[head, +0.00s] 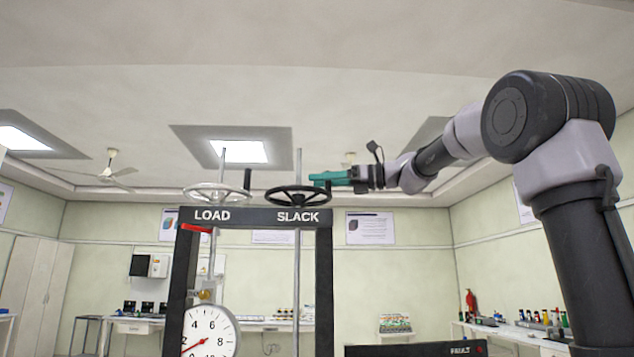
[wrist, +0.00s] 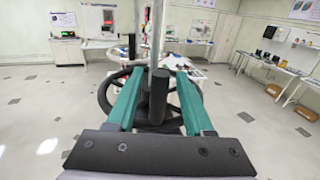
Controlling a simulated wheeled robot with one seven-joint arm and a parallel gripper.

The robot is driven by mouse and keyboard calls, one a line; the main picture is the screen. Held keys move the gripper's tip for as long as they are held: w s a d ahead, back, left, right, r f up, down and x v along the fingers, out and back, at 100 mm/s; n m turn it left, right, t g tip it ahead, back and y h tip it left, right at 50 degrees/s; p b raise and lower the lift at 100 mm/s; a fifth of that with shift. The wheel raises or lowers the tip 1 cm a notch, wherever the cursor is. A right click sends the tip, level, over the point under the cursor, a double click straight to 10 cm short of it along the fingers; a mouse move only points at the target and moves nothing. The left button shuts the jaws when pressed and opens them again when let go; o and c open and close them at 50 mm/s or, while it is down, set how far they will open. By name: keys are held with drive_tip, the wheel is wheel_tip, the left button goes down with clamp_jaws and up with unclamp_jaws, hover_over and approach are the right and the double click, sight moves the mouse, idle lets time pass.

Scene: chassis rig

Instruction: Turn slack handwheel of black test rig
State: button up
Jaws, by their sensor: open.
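The black test rig (head: 325,262) stands upright in the head view, with LOAD and SLACK marked on its top beam. The black slack handwheel (head: 284,197) lies flat above the SLACK label, around a vertical rod. It also shows in the wrist view (wrist: 105,92), partly hidden by my fingers. My gripper (head: 316,180) reaches in from the right at the wheel's right rim. In the wrist view my teal fingers (wrist: 158,76) are open, one on each side of the wheel's upright black handle (wrist: 158,97). A gap shows on both sides of the handle.
The pale load handwheel (head: 205,192) with its own black post (head: 247,179) is just left of the slack wheel. Vertical rods rise through both wheels. A round dial (head: 209,332) hangs below. Benches with equipment line the walls, with open floor between.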

drive_tip(key=shift+x, duration=0.8)
clamp_jaws()
idle(0.9)
